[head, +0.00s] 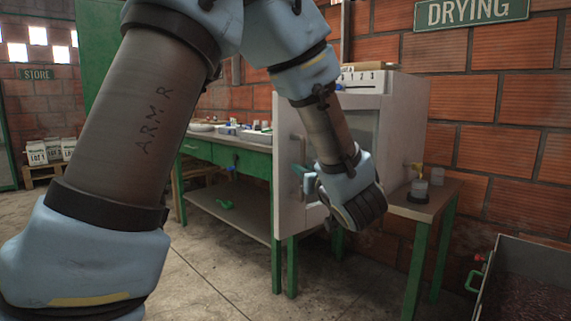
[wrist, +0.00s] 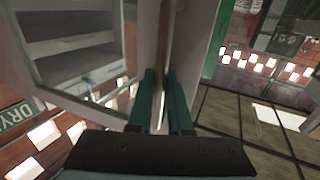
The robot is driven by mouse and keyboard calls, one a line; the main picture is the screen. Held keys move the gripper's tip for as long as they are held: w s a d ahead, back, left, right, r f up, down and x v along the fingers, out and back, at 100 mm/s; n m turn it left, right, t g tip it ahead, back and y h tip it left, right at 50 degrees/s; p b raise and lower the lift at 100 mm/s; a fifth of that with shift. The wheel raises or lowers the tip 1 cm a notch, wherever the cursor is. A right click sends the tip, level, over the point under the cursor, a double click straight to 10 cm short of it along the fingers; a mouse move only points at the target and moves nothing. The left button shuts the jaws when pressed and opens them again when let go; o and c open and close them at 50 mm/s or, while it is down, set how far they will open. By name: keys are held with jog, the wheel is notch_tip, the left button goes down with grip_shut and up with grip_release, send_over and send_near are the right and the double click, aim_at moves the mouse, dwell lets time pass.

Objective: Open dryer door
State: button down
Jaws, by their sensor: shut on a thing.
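The dryer (head: 400,115) is a pale grey-white cabinet on green legs against the brick wall. The upright bar handle (head: 299,150) is near the door's left edge. My gripper (head: 307,183) is at the handle's lower part, its fingers mostly hidden behind my wrist. In the wrist view, the green fingers (wrist: 160,88) are shut on the handle bar (wrist: 164,40). Shelves (wrist: 70,45) show inside the dryer.
A green-edged workbench (head: 225,152) stands left of the dryer. A bin (head: 525,262) of dark material is at the lower right. Floor (head: 215,280) in front of the bench is clear.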

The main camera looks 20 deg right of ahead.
jog(key=shift+s+d, duration=0.5)
jog(key=shift+s, duration=0.3)
jog(key=shift+s+d, duration=0.45)
jog(key=shift+s, duration=0.3)
jog(key=shift+s+d, duration=0.5)
jog(key=shift+s, duration=0.3)
jog(key=shift+r, duration=0.1)
jog(key=c, duration=0.8)
grip_release()
jog(key=shift+c, duration=0.2)
jog(key=s, duration=1)
jog(key=shift+s+d, duration=0.2)
jog(key=shift+s, duration=0.2)
jog(key=shift+s, duration=0.1)
